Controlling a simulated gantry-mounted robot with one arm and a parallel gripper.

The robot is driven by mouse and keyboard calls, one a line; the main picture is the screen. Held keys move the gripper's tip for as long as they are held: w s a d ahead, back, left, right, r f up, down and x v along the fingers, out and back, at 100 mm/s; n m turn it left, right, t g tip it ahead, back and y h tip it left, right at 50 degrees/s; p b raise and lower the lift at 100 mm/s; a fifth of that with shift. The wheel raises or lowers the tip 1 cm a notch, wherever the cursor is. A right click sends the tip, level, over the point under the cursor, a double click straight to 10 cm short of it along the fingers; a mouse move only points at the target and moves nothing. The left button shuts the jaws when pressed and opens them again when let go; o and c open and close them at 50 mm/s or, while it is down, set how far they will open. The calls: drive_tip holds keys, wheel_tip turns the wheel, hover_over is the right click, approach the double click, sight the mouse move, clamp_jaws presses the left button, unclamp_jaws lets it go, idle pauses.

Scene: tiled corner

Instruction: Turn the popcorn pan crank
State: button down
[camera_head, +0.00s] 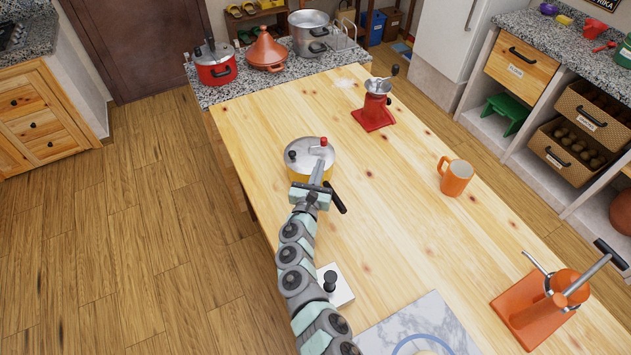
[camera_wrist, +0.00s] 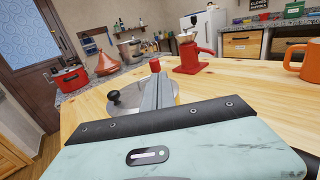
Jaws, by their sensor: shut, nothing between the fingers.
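The popcorn pan (camera_head: 328,173) is yellow with a silver lid (camera_head: 301,167) and stands on the wooden table, its black handle (camera_head: 336,198) pointing to the lower right. The crank's red knob (camera_head: 323,141) stands up at the lid's far right side. A black lid knob (camera_head: 291,155) is at the left. My gripper (camera_head: 319,164) is shut and empty, its fingers reaching over the lid close to the crank. In the wrist view the red knob (camera_wrist: 155,66) shows just beyond my fingertips (camera_wrist: 157,84). They hide part of the crank, and I cannot tell whether they touch it.
A red grinder (camera_head: 374,115) stands behind to the right and an orange mug (camera_head: 455,178) to the right. An orange press (camera_head: 530,315) is at the lower right. A white block with a black knob (camera_head: 343,291) sits beside my arm. The table's middle is clear.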

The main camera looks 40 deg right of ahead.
drive_tip(key=p+v, duration=0.1)
drive_tip(key=v, duration=0.6)
drive_tip(key=shift+s+d+p, duration=0.2)
drive_tip(key=shift+s+p, duration=0.1)
